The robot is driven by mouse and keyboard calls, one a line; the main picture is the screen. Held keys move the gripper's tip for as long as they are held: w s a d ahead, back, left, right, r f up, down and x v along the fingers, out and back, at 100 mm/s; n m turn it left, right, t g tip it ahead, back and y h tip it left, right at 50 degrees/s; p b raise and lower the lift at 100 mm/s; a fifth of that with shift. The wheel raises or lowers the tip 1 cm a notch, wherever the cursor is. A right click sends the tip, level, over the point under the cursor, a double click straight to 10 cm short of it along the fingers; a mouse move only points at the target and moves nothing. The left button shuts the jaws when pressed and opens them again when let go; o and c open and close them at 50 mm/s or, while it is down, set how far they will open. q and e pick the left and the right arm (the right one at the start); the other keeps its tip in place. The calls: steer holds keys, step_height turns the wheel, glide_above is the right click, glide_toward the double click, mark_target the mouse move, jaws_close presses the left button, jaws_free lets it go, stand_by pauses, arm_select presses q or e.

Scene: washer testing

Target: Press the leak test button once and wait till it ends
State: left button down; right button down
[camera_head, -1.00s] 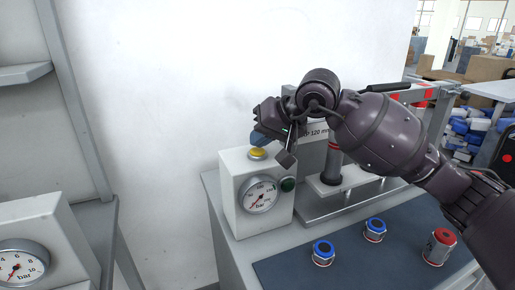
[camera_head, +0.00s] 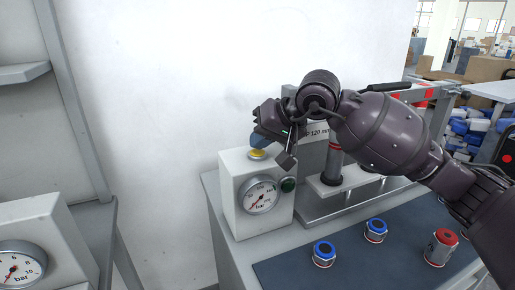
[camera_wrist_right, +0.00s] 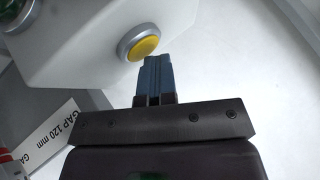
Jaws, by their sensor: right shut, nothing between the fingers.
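The yellow button (camera_head: 258,154) sits in a silver ring on top of the white gauge box (camera_head: 240,193). In the right wrist view the button (camera_wrist_right: 145,47) is right by the fingertips. My right gripper (camera_head: 259,140) is shut and empty, its blue fingertips just above the button; I cannot tell whether they touch it. The fingers (camera_wrist_right: 157,62) lie side by side in the right wrist view. The round gauge (camera_head: 260,195) has its needle at the low left end. My left gripper is not in view.
A fixture with a red-ringed cylinder (camera_head: 334,160) stands right of the box, under my right arm. Blue-topped fittings (camera_head: 324,253) and a red-topped one (camera_head: 440,246) stand on the dark mat (camera_head: 290,268). Another gauge box (camera_head: 45,225) is at the left.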

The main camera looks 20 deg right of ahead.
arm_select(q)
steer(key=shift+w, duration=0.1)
arm_select(e)
steer(key=shift+f, duration=0.15)
steer(key=shift+r, duration=0.75)
steer(key=shift+r+p, duration=0.6)
steer(key=shift+r, duration=1.9)
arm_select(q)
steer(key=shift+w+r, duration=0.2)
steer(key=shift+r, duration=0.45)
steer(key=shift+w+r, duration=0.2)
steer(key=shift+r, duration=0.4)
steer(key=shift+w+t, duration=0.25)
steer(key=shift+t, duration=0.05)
arm_select(e)
steer(key=shift+f, duration=0.1)
